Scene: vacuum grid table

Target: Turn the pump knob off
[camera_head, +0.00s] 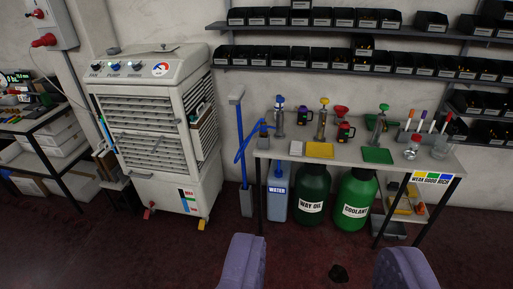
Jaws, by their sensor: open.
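A beige air cooler (150,119) stands against the wall at the left. Its sloped top panel carries a row of small knobs with labels that seem to read fan, pump and swing. The pump knob (115,67) is the middle one; it is small and bluish, and its setting is too small to read. A round red, white and blue dial (161,69) sits at the panel's right. My gripper (324,246) is open and empty, its two purple fingers at the bottom edge, far from the cooler and lower in the picture.
A table (256,155) with dispensers and cups stands right of the cooler, with a water container (277,197) and drums (356,200) below. Shelves of black bins (315,54) hang above. A cart (20,127) stands at the left. The dark red floor in front is mostly clear.

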